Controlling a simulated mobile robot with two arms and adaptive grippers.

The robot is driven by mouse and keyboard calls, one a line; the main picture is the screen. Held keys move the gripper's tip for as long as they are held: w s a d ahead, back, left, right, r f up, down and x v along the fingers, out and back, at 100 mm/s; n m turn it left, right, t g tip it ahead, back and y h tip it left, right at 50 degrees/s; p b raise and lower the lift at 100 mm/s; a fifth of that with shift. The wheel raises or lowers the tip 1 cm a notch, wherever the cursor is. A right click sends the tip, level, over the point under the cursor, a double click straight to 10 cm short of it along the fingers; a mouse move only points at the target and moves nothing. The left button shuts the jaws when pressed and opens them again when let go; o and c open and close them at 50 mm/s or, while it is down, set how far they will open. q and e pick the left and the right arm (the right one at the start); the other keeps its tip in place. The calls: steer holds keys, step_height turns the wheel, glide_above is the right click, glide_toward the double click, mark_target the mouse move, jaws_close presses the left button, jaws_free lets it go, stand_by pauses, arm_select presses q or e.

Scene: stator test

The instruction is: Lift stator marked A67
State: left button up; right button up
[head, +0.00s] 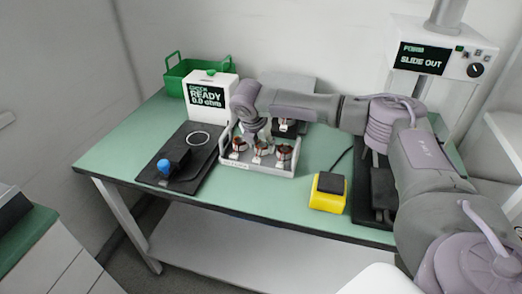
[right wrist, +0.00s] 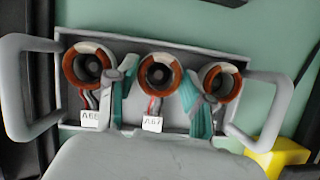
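The stator marked A67 (right wrist: 158,73) is the middle one in a grey handled tray (right wrist: 262,77), a copper-coloured ring with its white tag hanging below. In the head view the middle stator (head: 260,151) stands in the same tray on the green table. My right gripper (right wrist: 157,98) is open, with one teal-padded finger on each side of the A67 stator; contact cannot be told. In the head view the right gripper (head: 258,137) points down over the tray, partly hidden by its arm. My left gripper is not in view.
A stator with another tag (right wrist: 88,66) sits left and a third stator (right wrist: 220,82) right, both close to the fingers. A white tester (head: 208,97), a black mat (head: 186,172) with a blue knob, and a yellow box (head: 328,192) stand around. Table in front is clear.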

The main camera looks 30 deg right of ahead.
steer(key=c, duration=0.6)
steer(key=shift+r, duration=0.1)
